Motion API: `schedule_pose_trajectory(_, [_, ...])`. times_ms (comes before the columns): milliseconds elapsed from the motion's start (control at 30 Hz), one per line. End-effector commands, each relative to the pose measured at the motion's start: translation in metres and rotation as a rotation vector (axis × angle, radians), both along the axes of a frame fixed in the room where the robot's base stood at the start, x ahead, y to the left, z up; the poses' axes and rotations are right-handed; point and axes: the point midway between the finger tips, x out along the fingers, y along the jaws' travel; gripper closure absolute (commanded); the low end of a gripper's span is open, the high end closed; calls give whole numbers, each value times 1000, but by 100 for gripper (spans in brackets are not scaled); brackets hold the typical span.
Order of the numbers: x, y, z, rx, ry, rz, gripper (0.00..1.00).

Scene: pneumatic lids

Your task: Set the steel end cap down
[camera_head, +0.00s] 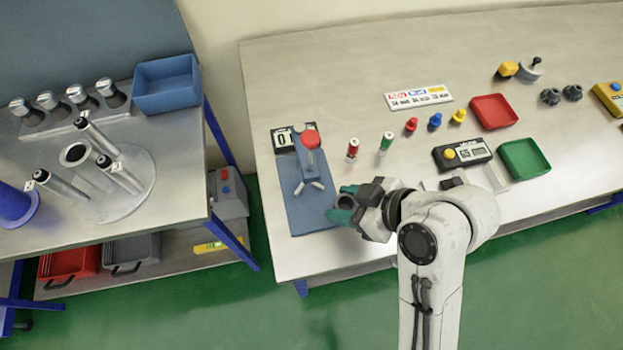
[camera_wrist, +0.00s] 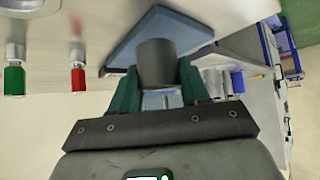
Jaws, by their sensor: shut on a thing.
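The steel end cap is a short dark grey cylinder (camera_wrist: 156,62) between the green fingers of my gripper (camera_wrist: 158,88) in the wrist view. My gripper is shut on it. In the head view my gripper (camera_head: 350,208) is at the front edge of the large workbench, at the right side of a blue base plate (camera_head: 303,212). A small grey part of the cap (camera_head: 346,201) shows there between the fingers. The blue plate also shows behind the cap in the wrist view (camera_wrist: 118,58). I cannot tell whether the cap touches the plate or bench.
A red-topped fixture (camera_head: 310,140) stands on the blue plate. A black box with a yellow button (camera_head: 462,153), a red tray (camera_head: 494,111) and a green tray (camera_head: 524,159) lie to the right.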

Motion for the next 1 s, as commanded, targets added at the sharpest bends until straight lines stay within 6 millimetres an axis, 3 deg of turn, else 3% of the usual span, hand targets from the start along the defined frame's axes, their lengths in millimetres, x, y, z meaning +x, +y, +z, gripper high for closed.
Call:
schedule_pose_trajectory(567, [36,64,2,-2,-2,1,100])
schedule_pose_trajectory(1000, [35,63,-7,-1,-1,-1,100])
